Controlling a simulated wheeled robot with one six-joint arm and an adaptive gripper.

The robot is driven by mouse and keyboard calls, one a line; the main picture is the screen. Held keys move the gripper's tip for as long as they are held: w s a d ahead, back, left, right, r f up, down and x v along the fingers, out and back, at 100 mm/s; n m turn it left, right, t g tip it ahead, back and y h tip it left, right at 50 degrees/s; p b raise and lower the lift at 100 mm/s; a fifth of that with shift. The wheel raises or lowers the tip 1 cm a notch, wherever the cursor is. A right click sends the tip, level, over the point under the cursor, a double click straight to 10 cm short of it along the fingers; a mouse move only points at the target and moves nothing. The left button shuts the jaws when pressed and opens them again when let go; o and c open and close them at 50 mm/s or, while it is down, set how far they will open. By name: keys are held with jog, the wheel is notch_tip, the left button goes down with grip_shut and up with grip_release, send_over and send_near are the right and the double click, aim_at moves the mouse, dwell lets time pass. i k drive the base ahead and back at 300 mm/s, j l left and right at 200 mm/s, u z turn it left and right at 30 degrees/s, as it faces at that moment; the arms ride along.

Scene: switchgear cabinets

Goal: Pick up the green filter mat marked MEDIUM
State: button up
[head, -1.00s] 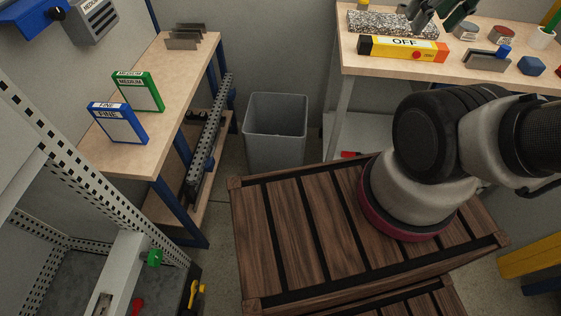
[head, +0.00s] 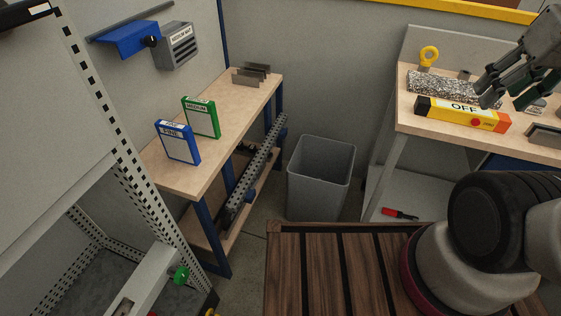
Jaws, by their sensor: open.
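The green filter mat marked MEDIUM (head: 201,119) stands upright on the wooden bench (head: 226,133) at the left, with a green frame and a pale face. The blue filter mat marked FINE (head: 179,143) stands in front of it, a little to the left, and overlaps part of its lower left edge. My gripper (head: 497,97) is at the upper right, above the other bench, far from the mats. It is open, and nothing shows between its fingers.
Grey metal brackets (head: 252,76) stand at the bench's far end. A grey bin (head: 321,172) stands between the benches. A perforated cabinet frame (head: 120,150) rises at the left.

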aim_at(201, 114)
jog(key=u, duration=1.3)
jog(key=i+l+u, duration=0.25)
jog(key=l, duration=0.25)
jog(key=l+u, duration=0.25)
jog(key=l, duration=0.2)
jog(key=l+u, duration=0.25)
jog(key=l, duration=0.3)
jog(key=i, duration=0.05)
